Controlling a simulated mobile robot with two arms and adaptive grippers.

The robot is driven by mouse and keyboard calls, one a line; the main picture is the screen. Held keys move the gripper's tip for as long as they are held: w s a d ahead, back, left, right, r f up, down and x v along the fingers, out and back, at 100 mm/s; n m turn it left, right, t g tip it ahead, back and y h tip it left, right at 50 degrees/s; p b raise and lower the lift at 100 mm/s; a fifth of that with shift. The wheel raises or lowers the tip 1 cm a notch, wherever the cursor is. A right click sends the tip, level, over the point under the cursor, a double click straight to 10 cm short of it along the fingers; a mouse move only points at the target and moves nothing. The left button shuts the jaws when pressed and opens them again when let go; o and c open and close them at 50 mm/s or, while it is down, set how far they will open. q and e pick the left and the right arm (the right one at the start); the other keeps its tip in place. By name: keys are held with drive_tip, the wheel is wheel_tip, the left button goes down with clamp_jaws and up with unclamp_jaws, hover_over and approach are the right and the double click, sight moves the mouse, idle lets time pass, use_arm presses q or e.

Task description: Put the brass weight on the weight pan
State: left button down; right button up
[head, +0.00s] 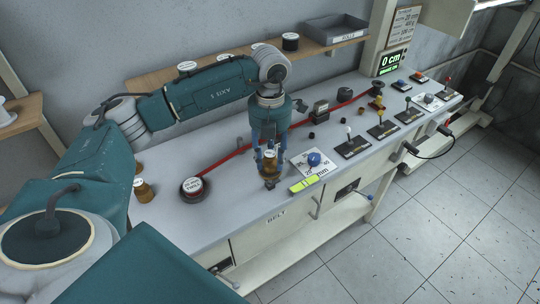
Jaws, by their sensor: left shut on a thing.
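My left gripper (270,156) points down over the front middle of the bench, shut on a brass weight (271,163). The fingers partly cover the weight. A small dark-brassy piece (270,182) shows right below it, near the bench's front edge; I cannot tell whether it is the weight pan, or whether the weight touches it. A second brass-coloured weight (144,191) stands at the bench's left end. My right gripper is not in view.
A black disc with a white label (192,187) has a red belt (235,156) running right from it. A blue knob (314,159) on a white plate and a yellow-green level (304,183) are just right of the gripper. Several levers, including one (352,146), stand farther right.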

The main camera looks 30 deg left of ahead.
sight(270, 154)
use_arm(q)
drive_tip(key=shift+f, duration=0.15)
drive_tip(key=shift+f, duration=0.2)
drive_tip(key=c, duration=1.2)
unclamp_jaws()
drive_tip(key=shift+o, duration=0.2)
drive_tip(key=shift+r, duration=0.15)
wheel_tip(270, 154, up, 11)
drive_tip(key=b, duration=0.2)
drive_tip(key=shift+r+b, duration=0.15)
drive_tip(key=shift+b, duration=0.25)
drive_tip(key=shift+r, duration=0.4)
